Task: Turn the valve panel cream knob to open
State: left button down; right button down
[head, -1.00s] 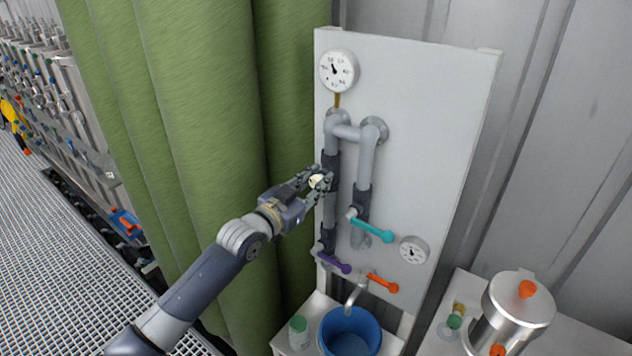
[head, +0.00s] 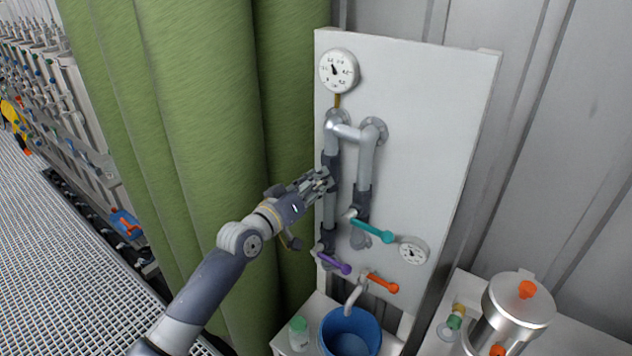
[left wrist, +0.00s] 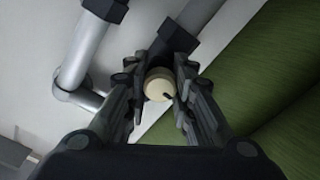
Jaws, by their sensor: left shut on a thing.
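The cream knob (left wrist: 158,86) shows in the left wrist view between the two fingers of my left gripper (left wrist: 160,92), with a dark mark on its face. It sits on a dark valve body (left wrist: 176,38) on the pipe. In the head view my left gripper (head: 322,181) is at the upper left pipe of the valve panel (head: 430,130), shut on the knob, and its fingers hide the knob there. The gripper is rolled, with one finger in front of the other. My right gripper is not in view.
Teal (head: 372,230), purple (head: 335,263) and orange (head: 383,283) handles stick out below and right of my gripper. A blue bucket (head: 350,335) stands under the spout. A green curtain (head: 205,120) hangs close on the left. A steel vessel (head: 515,310) stands at lower right.

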pick_arm(q)
jog(key=shift+r+n, duration=0.1)
jog(key=shift+n, duration=0.2)
jog(key=c, duration=1.3)
grip_release()
jog(key=shift+c, duration=0.2)
jog(key=shift+s+a, duration=0.35)
jog(key=shift+s, duration=0.1)
jog(key=v, duration=1.1)
jog(key=shift+w, duration=0.1)
